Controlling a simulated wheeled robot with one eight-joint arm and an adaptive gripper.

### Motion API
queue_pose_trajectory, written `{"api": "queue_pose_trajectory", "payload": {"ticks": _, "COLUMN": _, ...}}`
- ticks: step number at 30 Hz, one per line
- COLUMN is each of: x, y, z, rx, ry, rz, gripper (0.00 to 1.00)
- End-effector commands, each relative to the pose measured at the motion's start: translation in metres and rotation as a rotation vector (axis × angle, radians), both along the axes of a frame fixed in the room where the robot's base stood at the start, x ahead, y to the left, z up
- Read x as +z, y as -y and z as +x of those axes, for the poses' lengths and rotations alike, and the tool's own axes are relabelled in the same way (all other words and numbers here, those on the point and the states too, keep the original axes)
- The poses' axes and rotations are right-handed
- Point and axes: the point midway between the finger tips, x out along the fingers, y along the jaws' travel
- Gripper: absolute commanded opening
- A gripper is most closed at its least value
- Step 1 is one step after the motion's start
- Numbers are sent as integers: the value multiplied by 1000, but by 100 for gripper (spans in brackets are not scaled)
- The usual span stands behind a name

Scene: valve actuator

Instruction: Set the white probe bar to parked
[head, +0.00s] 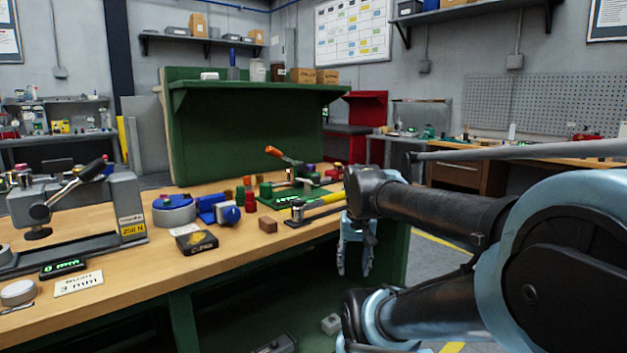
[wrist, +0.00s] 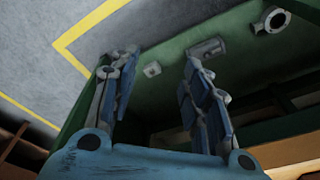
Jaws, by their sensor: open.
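I cannot pick out the white probe bar with certainty in either view. A press-like fixture (head: 130,205) with a black-handled lever (head: 92,170) and a yellow 250 N label stands at the left of the wooden bench (head: 130,265). A green-based fixture (head: 290,197) with an orange-handled lever (head: 274,151) stands farther back, near the bench's right end. My gripper (head: 357,250) hangs fingers down beside the bench's right end, apart from both fixtures. In the wrist view my gripper (wrist: 160,60) is open, with nothing between its fingers.
A blue valve-like part (head: 222,209), a grey round part (head: 174,210), a dark box (head: 196,243) and a brown block (head: 268,225) lie on the bench. A green back panel (head: 245,135) rises behind. The wrist view shows grey floor (wrist: 35,55) with yellow lines.

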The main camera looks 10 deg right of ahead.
Motion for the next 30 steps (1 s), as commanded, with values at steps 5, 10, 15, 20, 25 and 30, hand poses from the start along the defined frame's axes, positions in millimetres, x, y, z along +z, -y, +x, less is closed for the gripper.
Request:
{"api": "queue_pose_trajectory", "payload": {"ticks": 5, "x": 66, "y": -5, "z": 45, "rx": -169, "ry": -24, "rz": 30, "gripper": 42}}
{"api": "queue_pose_trajectory", "payload": {"ticks": 10, "x": 120, "y": -11, "z": 88, "rx": -334, "ry": -47, "rz": 54, "gripper": 42}}
{"api": "queue_pose_trajectory", "payload": {"ticks": 15, "x": 170, "y": -18, "z": 132, "rx": -498, "ry": -70, "rz": 73, "gripper": 42}}
{"api": "queue_pose_trajectory", "payload": {"ticks": 20, "x": 212, "y": -26, "z": 175, "rx": -653, "ry": -89, "rz": 87, "gripper": 42}}
{"api": "queue_pose_trajectory", "payload": {"ticks": 25, "x": 252, "y": -36, "z": 220, "rx": -818, "ry": -109, "rz": 99, "gripper": 42}}
{"api": "queue_pose_trajectory", "payload": {"ticks": 30, "x": 286, "y": -47, "z": 264, "rx": -982, "ry": -127, "rz": 105, "gripper": 42}}
